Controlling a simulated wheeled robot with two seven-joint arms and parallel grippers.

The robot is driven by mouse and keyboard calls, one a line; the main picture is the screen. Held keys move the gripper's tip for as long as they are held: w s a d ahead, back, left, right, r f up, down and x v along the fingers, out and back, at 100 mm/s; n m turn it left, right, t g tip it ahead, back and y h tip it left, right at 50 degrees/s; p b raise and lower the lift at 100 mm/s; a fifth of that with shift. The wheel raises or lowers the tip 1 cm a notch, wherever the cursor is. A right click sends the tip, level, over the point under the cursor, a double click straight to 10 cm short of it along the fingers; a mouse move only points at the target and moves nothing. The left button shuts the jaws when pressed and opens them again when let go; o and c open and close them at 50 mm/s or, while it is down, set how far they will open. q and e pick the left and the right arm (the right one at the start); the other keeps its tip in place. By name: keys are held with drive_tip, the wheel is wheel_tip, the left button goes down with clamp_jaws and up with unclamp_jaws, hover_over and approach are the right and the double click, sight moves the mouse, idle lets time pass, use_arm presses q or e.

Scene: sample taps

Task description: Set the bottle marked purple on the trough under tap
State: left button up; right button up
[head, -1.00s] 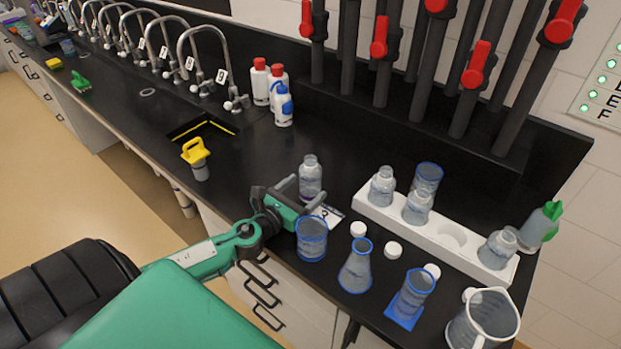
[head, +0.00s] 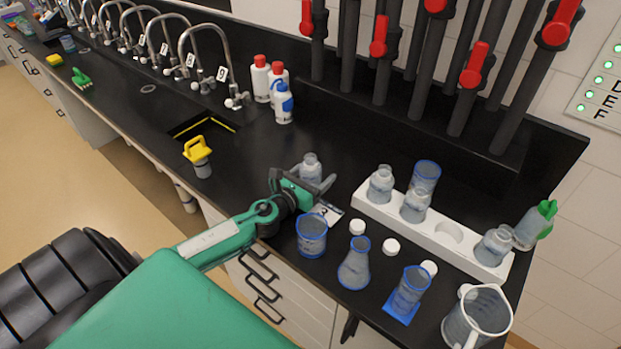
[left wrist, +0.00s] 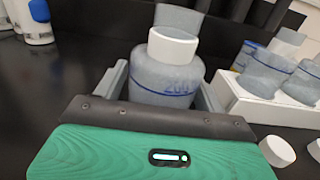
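A clear bottle (head: 311,167) stands upright on the black bench; its lower part, which showed a purple mark a second ago, is now hidden by my gripper. My left gripper (head: 314,183) is at the bottle, with one finger on each side. In the left wrist view the bottle (left wrist: 165,75) has a white neck ring and a blue line, and stands between the spread fingers (left wrist: 163,88) with narrow gaps. My right gripper is not in view. The trough (head: 186,132), a dark recess with yellow edge lines, lies left of the gripper, near a row of numbered taps (head: 190,35).
A yellow-handled tool (head: 198,155) stands at the trough's front. Squeeze bottles (head: 283,103) stand behind. To the right are a white rack (head: 433,232) with bottles, a blue-rimmed beaker (head: 312,236), a flask (head: 354,265), loose caps and a jug (head: 477,318).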

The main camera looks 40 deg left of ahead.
use_arm(q)
drive_tip(key=c, duration=0.9)
drive_tip(key=shift+r, duration=0.1)
